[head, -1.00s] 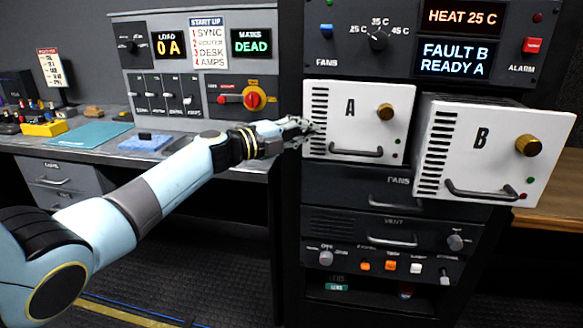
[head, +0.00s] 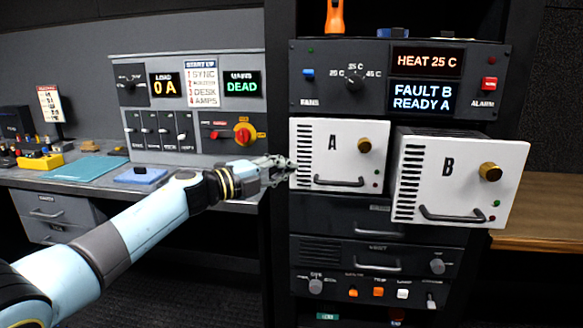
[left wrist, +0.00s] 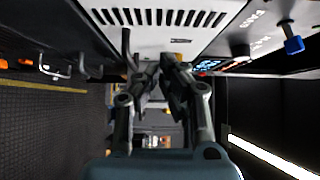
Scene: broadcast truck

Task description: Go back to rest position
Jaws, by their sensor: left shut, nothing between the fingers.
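My left gripper (head: 286,167) is at the left edge of the white module A (head: 350,134) in the head view, close to its vent slots. I cannot tell whether it touches the module. Its fingers are shut and empty. In the left wrist view the shut fingers (left wrist: 158,68) show in front of the white vented face (left wrist: 165,18). My left arm reaches in from the lower left of the head view. My right gripper is in neither view.
White module B (head: 455,180) juts out from the rack, right of module A. Above them is a control panel (head: 330,98) with displays. A desk (head: 20,178) with a blue pad (head: 140,176) and a switch console (head: 185,150) stands to the left. Dark floor lies in front.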

